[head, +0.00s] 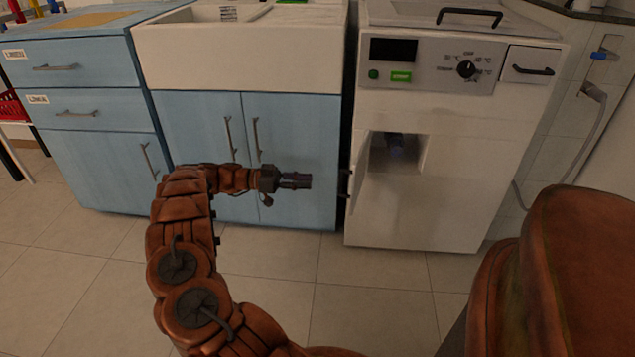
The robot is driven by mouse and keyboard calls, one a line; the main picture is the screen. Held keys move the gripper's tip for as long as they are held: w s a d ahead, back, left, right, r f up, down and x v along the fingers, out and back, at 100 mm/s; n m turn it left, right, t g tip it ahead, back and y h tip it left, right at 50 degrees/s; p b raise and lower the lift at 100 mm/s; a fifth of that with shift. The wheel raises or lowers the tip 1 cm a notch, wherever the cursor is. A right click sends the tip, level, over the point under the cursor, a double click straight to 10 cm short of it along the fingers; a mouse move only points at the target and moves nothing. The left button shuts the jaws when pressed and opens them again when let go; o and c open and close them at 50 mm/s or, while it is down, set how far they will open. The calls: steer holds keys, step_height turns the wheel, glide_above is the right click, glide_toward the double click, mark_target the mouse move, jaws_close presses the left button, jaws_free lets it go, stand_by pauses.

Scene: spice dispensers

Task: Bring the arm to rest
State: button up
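My gripper (297,181) is at the end of my brown arm, in the middle of the head view. It points right, in front of the blue cabinet doors and left of the white machine's open compartment. Its fingers are small and dark here, and I cannot tell whether they are open or shut. I see no clear object in it. My arm rises from the bottom of the view and bends over to the right.
A white machine (470,205) stands at the right, with a small door (358,180) ajar and a dark item (396,146) inside its opening. Blue cabinets (100,160) and a white sink (235,60) stand at the left. The tiled floor (370,285) in front is clear.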

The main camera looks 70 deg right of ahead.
steer(key=shift+w+a, duration=0.15)
steer(key=shift+w, duration=0.35)
